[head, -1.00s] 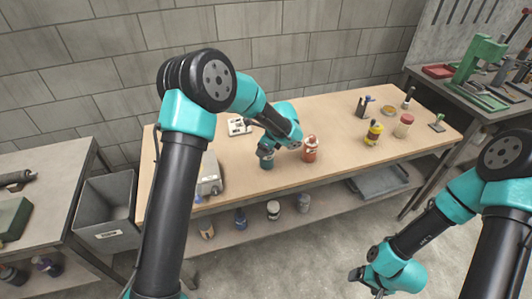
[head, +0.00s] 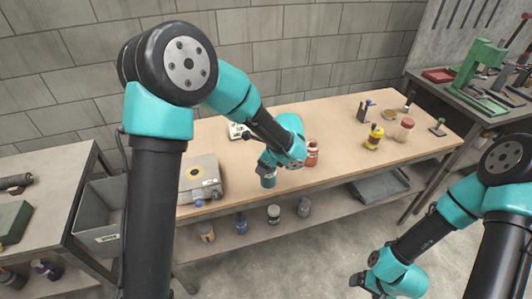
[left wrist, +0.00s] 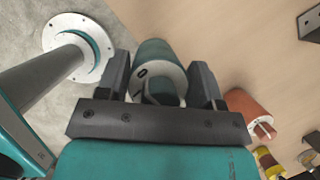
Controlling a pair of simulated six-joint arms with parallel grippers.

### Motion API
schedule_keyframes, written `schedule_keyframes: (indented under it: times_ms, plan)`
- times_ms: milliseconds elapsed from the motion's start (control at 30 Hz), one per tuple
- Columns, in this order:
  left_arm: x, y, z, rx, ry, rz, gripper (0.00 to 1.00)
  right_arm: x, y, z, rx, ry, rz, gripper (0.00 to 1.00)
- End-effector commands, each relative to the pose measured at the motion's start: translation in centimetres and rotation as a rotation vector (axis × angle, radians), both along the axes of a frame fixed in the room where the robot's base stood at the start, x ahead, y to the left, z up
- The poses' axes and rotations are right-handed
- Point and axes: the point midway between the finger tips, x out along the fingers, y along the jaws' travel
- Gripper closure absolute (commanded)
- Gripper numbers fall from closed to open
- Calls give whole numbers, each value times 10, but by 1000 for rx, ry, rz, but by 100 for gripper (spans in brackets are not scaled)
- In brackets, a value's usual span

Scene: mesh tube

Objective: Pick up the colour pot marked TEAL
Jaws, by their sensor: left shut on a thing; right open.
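The teal pot (head: 268,178) shows below my left gripper (head: 273,163) near the bench's front edge in the head view. In the left wrist view, the teal pot (left wrist: 155,58) sits between both fingers of my left gripper (left wrist: 160,82), which is shut on it. Its pale top carries dark marks, and I cannot read a name there. The gripper hides much of the pot in the head view. My right gripper (head: 362,283) is open and empty, low at the right, away from the bench.
An orange-red pot (head: 312,153) stands close to the right of my left gripper. Several pots stand on the lower shelf (head: 255,229).

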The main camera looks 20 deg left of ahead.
Motion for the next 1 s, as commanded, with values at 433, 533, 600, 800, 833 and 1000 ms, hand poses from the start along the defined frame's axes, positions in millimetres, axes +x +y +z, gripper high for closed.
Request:
schedule_keyframes:
  times_ms: [433, 533, 600, 800, 833, 1000]
  plan:
    - [-50, -15, 5, 0, -1, -1, 66, 0, 0, 0, 0, 0, 0, 14]
    - [-50, -15, 5, 0, -1, 0, 66, 0, 0, 0, 0, 0, 0, 14]
    - [-50, -15, 5, 0, -1, 0, 66, 0, 0, 0, 0, 0, 0, 14]
    - [-50, -15, 5, 0, -1, 0, 66, 0, 0, 0, 0, 0, 0, 14]
    - [-50, -15, 5, 0, -1, 0, 66, 0, 0, 0, 0, 0, 0, 14]
    - [-51, -13, 6, 0, -1, 6, 66, 0, 0, 0, 0, 0, 0, 14]
